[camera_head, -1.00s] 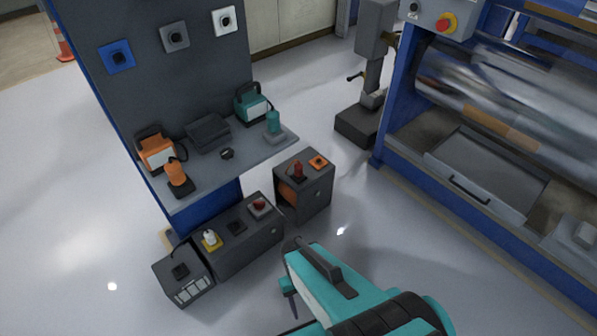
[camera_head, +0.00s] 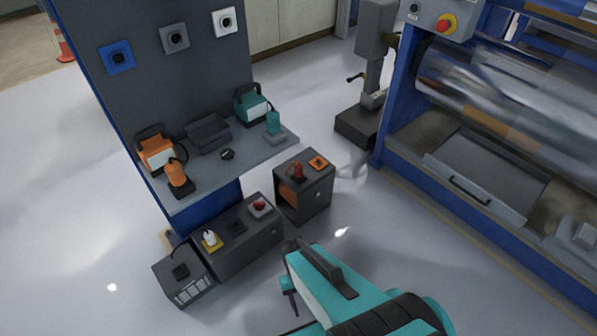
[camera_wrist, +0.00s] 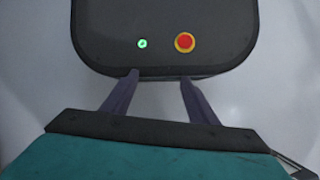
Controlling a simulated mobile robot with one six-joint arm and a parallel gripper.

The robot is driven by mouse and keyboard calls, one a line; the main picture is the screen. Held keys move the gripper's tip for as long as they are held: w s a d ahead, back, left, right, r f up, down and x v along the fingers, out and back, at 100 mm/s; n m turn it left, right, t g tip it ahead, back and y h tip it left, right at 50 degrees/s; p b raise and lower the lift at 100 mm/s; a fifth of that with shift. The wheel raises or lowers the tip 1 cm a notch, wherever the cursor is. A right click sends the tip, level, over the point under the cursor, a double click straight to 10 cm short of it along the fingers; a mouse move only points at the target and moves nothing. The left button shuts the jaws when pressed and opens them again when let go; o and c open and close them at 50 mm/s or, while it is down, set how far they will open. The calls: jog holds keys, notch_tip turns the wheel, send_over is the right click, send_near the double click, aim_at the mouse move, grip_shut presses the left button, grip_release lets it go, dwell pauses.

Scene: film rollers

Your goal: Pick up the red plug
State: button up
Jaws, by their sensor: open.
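The red plug (camera_head: 298,170) stands upright on top of the right dark cabinet (camera_head: 315,194), beside an orange square socket (camera_head: 318,162). It does not show in the wrist view. My gripper is open and empty in the wrist view (camera_wrist: 160,76), its two purple fingers apart. In the head view one purple finger shows below my teal arm, in front of the cabinets and apart from the plug.
A low dark cabinet (camera_head: 258,243) carries a white plug on a yellow base (camera_head: 210,239) and a red round part (camera_head: 259,204). A shelf (camera_head: 238,163) overhangs behind. A blue-framed roller machine (camera_head: 480,210) stands right.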

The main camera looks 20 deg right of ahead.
aim_at(297, 169)
jog(key=w+d+f+m+t+h+b, duration=0.1)
jog(key=w+d+m+b, duration=0.15)
jog(key=w, duration=0.65)
jog(key=w+d+f+m+t+b, duration=0.1)
jog(key=w+m+t+b, duration=0.15)
jog(key=w, duration=0.65)
jog(key=w+d+f+m+t+h+b, duration=0.1)
jog(key=w+d+b, duration=0.15)
jog(key=w, duration=0.65)
jog(key=w+d+r+t+b, duration=0.1)
jog(key=w+r+b, duration=0.2)
jog(key=w, duration=0.4)
jog(key=w+d+r+m+t+b, duration=0.1)
jog(key=w+d+r+b, duration=0.1)
jog(key=w+b, duration=0.3)
jog(key=w+d+r+m+t+h+b, duration=0.1)
jog(key=w+r+t+b, duration=0.1)
jog(key=w+r+b, duration=0.3)
jog(key=w, duration=0.4)
jog(key=shift+w+d, duration=0.15)
jog(key=shift+w, duration=0.1)
jog(key=shift+w+d+b, duration=0.45)
jog(key=shift+w+d, duration=1.3)
jog(key=shift+d, duration=0.3)
jog(key=shift+w+d+b, duration=0.45)
jog(key=shift+w+d, duration=1.3)
jog(key=shift+d, duration=0.3)
